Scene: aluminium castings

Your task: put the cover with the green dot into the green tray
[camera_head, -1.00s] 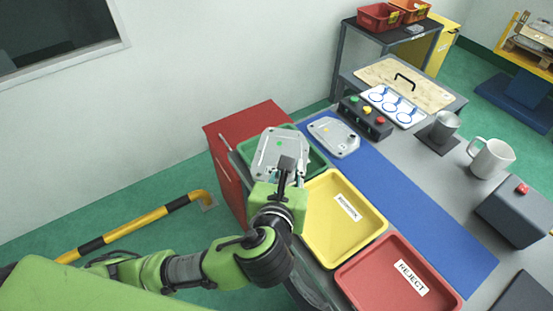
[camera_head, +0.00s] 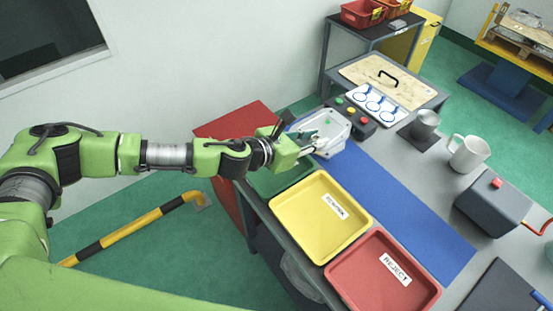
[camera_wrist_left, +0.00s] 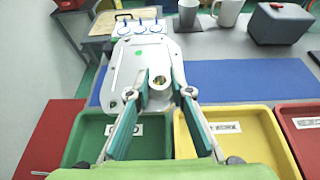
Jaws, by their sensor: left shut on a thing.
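My left gripper (camera_head: 310,146) is shut on the edge of the grey metal cover with the green dot (camera_wrist_left: 128,68). In the head view this cover (camera_head: 332,128) is held up, tilted, beyond the green tray and by the back end of the blue mat. In the left wrist view its green dot faces me, and the fingers (camera_wrist_left: 161,92) sit at its near edge. The green tray (camera_head: 285,184) lies below and nearer, partly hidden by my arm. It also shows in the left wrist view (camera_wrist_left: 88,132). My right gripper is not in view.
A yellow tray (camera_head: 316,219) and a red REJECT tray (camera_head: 372,282) stand beside the green one. A button box (camera_head: 352,112), a tin cup (camera_head: 425,124) and a white mug (camera_head: 468,153) stand beyond the blue mat (camera_head: 410,200), whose middle is clear.

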